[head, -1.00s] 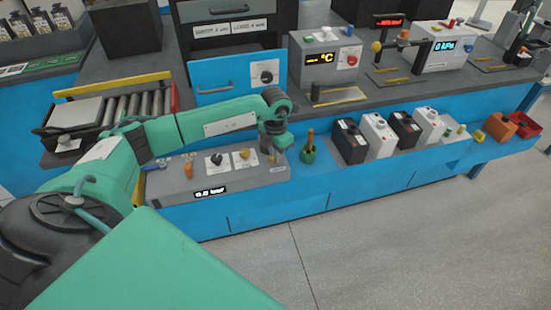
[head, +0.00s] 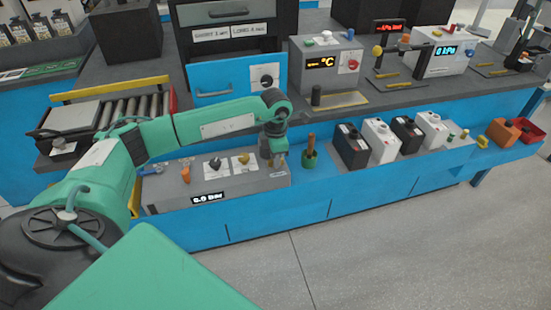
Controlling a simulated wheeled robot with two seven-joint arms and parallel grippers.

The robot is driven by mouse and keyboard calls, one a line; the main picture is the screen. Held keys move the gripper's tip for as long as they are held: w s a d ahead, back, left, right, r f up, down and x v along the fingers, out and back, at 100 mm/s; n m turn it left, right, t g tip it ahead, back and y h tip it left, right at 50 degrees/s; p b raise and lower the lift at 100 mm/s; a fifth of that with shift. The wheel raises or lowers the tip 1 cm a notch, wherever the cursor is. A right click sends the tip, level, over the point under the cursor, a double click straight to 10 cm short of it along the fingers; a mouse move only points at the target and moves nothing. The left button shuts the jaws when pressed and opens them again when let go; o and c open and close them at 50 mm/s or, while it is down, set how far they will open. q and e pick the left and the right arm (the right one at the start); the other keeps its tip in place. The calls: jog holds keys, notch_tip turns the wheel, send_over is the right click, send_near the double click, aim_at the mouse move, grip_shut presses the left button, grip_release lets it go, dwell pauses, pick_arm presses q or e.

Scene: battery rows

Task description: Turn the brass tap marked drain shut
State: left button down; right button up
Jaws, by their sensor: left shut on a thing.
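A grey control box (head: 222,183) with a small white-digit display (head: 210,197) sits on the blue front ledge. A black knob (head: 215,163) and a yellow tap handle (head: 243,158) stand on labelled plates on its top. My left gripper (head: 276,160) points down at the box's right end, to the right of the yellow handle. It is shut on a small brass-coloured tap there, which its fingers mostly hide. The tap's marking is too small to read, and I cannot tell its angle. My right gripper is out of view.
A green cup with a brown-handled tool (head: 310,152) stands close to the right of my left gripper. Black and white containers (head: 353,148) stand farther right. A blue drawer front (head: 228,84) is behind my forearm.

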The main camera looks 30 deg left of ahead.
pick_arm(q)
jog(key=shift+r, duration=0.1)
jog(key=c, duration=1.4)
grip_release()
jog(key=shift+c, duration=0.2)
jog(key=shift+r, duration=0.1)
